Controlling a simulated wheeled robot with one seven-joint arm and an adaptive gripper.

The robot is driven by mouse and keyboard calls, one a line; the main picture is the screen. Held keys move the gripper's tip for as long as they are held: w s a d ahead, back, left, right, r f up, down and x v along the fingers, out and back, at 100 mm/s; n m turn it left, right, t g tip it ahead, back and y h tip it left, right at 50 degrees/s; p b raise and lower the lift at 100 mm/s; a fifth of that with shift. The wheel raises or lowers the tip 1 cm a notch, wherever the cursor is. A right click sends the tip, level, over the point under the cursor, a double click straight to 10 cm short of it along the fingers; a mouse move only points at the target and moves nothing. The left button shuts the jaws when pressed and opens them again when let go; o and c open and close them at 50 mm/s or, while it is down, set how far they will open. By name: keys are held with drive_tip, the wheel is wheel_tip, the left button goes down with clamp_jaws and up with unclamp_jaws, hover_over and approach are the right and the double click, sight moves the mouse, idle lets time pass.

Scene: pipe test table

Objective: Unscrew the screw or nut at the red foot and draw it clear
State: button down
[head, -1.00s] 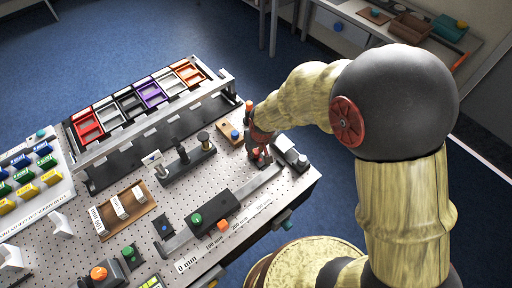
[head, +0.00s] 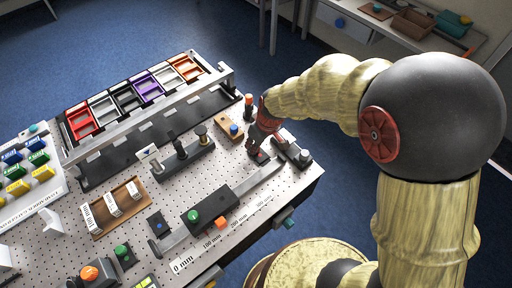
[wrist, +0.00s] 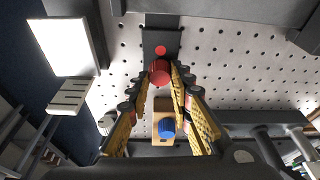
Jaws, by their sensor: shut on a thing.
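My gripper (wrist: 160,80) points down with its yellow-sided fingers closed in on a red ridged knob (wrist: 160,70), the head of the screw or nut. The knob sits between the fingertips. Just beyond it is a dark foot plate (wrist: 161,38) with a round red mark (wrist: 160,50). I cannot tell whether the knob's lower end still touches the foot. In the head view my gripper (head: 256,152) is over the right part of the perforated table, and its fingers largely hide the knob.
A wooden block (head: 224,127) with a blue knob (wrist: 167,127) stands close to my gripper. A dark block (head: 293,150) is to its right, and a long grey bar (head: 250,186) lies in front. An orange-topped post (head: 249,100) stands behind. Bare perforated table (head: 215,172) lies to the left.

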idle(0.3)
drive_tip(key=n+b, duration=0.3)
drive_tip(key=b, duration=0.1)
drive_tip(key=shift+f+g+y+b, duration=0.15)
drive_tip(key=shift+g+y+b, duration=0.15)
drive_tip(key=shift+n+b, duration=0.5)
drive_tip(key=shift+n, duration=0.4)
drive_tip(key=shift+r, duration=0.25)
drive_tip(key=shift+n+g, duration=0.3)
drive_tip(key=shift+w+f+n+y+b, duration=0.1)
drive_tip(key=shift+f+n+y+b, duration=0.15)
drive_tip(key=shift+n+b, duration=0.8)
drive_tip(key=shift+r+n+g, duration=0.25)
drive_tip(key=shift+n+g, duration=0.45)
drive_tip(key=shift+n, duration=0.75)
